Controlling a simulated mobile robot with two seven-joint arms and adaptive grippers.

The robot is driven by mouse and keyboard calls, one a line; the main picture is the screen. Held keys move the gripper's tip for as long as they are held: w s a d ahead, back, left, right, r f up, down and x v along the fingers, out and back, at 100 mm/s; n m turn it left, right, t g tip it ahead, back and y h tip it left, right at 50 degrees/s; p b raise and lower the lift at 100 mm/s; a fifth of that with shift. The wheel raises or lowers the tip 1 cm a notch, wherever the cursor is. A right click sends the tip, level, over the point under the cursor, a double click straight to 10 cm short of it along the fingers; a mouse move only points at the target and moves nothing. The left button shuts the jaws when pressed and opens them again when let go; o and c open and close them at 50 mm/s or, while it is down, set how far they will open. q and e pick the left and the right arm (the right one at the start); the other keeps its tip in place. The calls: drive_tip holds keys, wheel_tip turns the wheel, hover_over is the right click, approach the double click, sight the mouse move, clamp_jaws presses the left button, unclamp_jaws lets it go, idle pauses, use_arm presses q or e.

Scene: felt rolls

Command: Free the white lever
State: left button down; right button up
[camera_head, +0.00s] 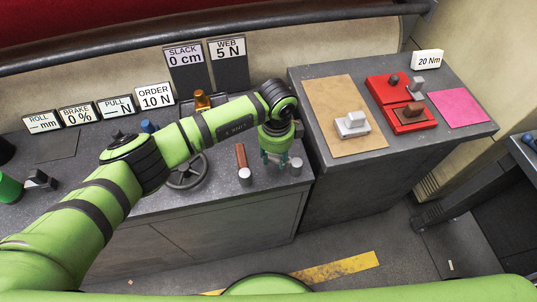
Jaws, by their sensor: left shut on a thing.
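My left arm comes in from the left and reaches over the grey bench. My left gripper (276,160) points down near the bench's front right corner. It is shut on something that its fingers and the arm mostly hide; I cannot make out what. A short grey cylinder (297,166) stands just right of its fingers. A brown bar (241,156) with a pale grey cylinder (244,176) at its near end lies to the left of the gripper. I cannot tell which part is the white lever. My right gripper is not in view.
A dark handwheel (186,172) sits left of the brown bar. On the higher right bench are a tan mat (338,96) with a pale block (352,124), red trays (410,124) and a pink sheet (460,108). Label signs (155,97) stand along the back.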

sight(275, 159)
use_arm(q)
drive_tip(key=shift+f, duration=0.1)
drive_tip(key=c, duration=0.8)
unclamp_jaws()
wheel_tip(275, 159, up, 12)
drive_tip(key=shift+r, duration=0.1)
